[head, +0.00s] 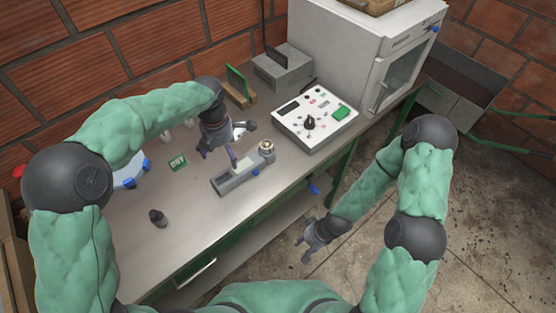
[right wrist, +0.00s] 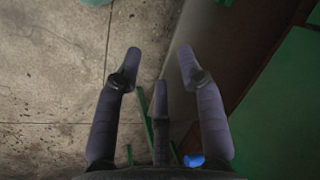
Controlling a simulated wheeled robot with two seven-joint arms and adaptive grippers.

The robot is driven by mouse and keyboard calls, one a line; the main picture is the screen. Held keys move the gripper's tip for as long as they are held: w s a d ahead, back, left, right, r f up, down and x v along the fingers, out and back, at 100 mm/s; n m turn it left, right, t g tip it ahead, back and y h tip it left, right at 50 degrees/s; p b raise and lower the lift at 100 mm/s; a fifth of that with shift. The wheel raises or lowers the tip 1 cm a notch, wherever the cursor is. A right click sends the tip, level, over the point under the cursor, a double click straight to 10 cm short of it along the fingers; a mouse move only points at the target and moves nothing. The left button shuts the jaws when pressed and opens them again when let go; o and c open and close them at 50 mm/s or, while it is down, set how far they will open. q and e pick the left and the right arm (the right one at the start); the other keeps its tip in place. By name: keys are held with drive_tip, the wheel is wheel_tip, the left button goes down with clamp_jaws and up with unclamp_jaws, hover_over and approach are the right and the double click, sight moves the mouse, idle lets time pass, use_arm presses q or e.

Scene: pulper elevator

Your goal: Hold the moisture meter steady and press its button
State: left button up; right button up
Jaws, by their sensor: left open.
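The moisture meter appears to be the grey, oblong device (head: 236,178) lying on the metal table, with a small light display on its top. A round metal cup (head: 266,147) stands at its far right end; I cannot tell whether it is part of the device. My left gripper (head: 227,150) is open, pointing down just behind and above the meter, with one finger close to its top. I cannot tell whether it touches. The meter's button is too small to make out. My right gripper (head: 311,238) hangs beyond the table's front edge; its fingers are spread and empty in the right wrist view (right wrist: 160,65).
A white control box (head: 314,126) with a black knob and green button stands right of the meter. A white oven-like cabinet (head: 345,45) is behind it. A black knob-like piece (head: 158,217) and small green box (head: 177,163) lie left. The table's front middle is clear.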

sight(229, 171)
drive_tip(key=w+d+r+n+y, duration=0.1)
drive_tip(key=w+d+r+n, duration=0.2)
drive_tip(key=w+r+n, duration=0.45)
drive_tip(key=w+d+r+n+y, duration=0.2)
drive_tip(key=w+r+n, duration=0.4)
drive_tip(key=w+r, duration=0.25)
drive_tip(key=a+r+n+y, duration=0.1)
drive_tip(key=a+r, duration=0.1)
drive_tip(key=a, duration=0.2)
drive_tip(key=w+a+r+n+y, duration=0.1)
drive_tip(key=a+r, duration=0.2)
drive_tip(key=w+a+r+n+t+y, duration=0.1)
drive_tip(key=a+r, duration=0.2)
drive_tip(key=a, duration=0.1)
drive_tip(key=shift+w+a, duration=0.15)
drive_tip(key=shift+a, duration=0.15)
drive_tip(key=shift+a+r+y, duration=0.2)
drive_tip(key=shift+a+y, duration=0.05)
drive_tip(key=shift+y, duration=0.05)
use_arm(q)
drive_tip(key=shift+f, duration=0.4)
use_arm(e)
drive_tip(key=shift+a, duration=0.1)
use_arm(q)
wheel_tip(229, 171, down, 10)
drive_tip(key=shift+f, duration=0.1)
